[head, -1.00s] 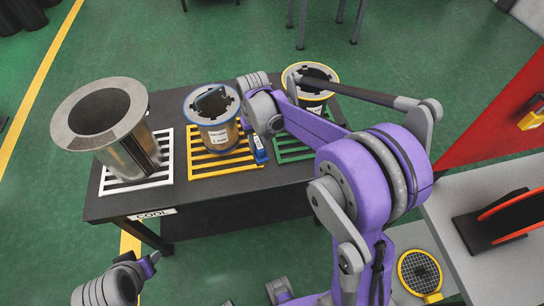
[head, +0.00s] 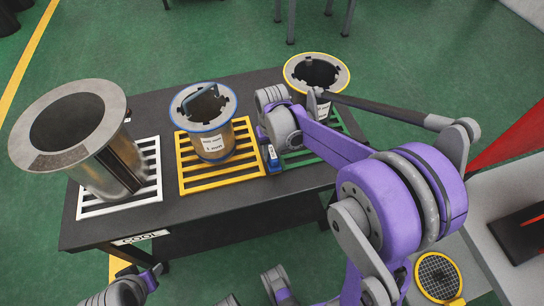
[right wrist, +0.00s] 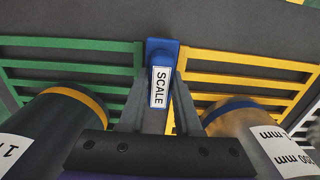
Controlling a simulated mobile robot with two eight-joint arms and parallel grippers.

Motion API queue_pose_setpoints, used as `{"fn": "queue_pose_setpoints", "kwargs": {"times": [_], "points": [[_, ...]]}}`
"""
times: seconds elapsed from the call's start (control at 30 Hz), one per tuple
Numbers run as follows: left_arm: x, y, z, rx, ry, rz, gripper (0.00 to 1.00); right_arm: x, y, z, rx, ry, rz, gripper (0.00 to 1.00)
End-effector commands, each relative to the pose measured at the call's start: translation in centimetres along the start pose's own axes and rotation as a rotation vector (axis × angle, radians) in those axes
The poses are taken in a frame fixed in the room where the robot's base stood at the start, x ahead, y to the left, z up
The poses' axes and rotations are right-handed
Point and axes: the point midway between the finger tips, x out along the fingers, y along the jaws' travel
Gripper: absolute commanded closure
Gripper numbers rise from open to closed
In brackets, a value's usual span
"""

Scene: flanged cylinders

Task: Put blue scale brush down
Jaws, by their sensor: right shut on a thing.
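The blue scale brush (head: 272,157) shows in the head view at the gap between the yellow rack (head: 215,182) and the green rack (head: 300,156). In the right wrist view the blue brush (right wrist: 163,47) carries a white label reading SCALE. My right gripper (right wrist: 159,103) is shut on it, one finger on each side. In the head view my purple arm hides most of that gripper. I cannot tell whether the brush touches the dark table (head: 205,222). My left gripper is not in view.
A blue-rimmed cylinder (head: 212,146) stands on the yellow rack and a yellow-rimmed one (head: 318,72) on the green rack, both close to the brush. A large flanged cylinder (head: 105,165) stands on the white rack (head: 150,190). The table's front strip is clear.

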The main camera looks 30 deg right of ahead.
Motion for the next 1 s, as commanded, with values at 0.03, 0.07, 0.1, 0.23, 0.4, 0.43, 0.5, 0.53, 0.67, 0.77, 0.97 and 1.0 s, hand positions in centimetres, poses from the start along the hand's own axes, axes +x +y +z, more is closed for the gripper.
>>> {"fn": "queue_pose_setpoints", "kwargs": {"times": [0.03, 0.07, 0.1, 0.23, 0.4, 0.43, 0.5, 0.53, 0.67, 0.77, 0.97, 1.0], "points": [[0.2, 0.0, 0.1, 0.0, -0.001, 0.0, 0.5, 1.0, 0.0, -0.1, 0.0, 0.0, 0.0, 1.0], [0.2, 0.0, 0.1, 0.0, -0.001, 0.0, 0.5, 1.4, 0.0, -0.1, 0.0, 0.0, 0.0, 1.0], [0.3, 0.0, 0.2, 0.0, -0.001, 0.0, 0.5, 1.8, 0.0, 0.0, 0.0, 0.0, 0.0, 1.0], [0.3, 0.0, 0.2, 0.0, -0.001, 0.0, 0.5, 2.1, 0.0, 0.0, 0.0, 0.0, 0.0, 1.0], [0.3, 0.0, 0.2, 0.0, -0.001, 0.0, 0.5, 2.1, 0.0, 0.0, 0.0, 0.0, 0.0, 1.0], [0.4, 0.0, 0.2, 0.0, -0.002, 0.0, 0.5, 2.2, 0.0, 0.0, 0.0, 0.0, 0.0, 1.0], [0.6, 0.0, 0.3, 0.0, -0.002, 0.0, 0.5, 2.5, 0.0, 0.0, 0.0, 0.0, 0.0, 1.0], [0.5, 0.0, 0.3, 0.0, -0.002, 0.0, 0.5, 2.4, 0.0, 0.0, 0.0, 0.0, 0.0, 0.62], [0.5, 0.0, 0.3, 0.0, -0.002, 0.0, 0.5, 2.4, 0.0, 0.0, 0.0, 0.0, 0.0, 0.39], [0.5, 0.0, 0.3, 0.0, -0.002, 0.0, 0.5, 2.4, 0.0, 0.0, 0.0, 0.0, 0.0, 0.38], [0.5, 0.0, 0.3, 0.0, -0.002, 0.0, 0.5, 2.3, 0.0, 0.0, 0.0, 0.0, 0.0, 0.38], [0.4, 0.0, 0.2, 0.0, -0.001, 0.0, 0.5, 2.2, 0.0, 0.0, 0.0, 0.0, 0.0, 0.38]]}}
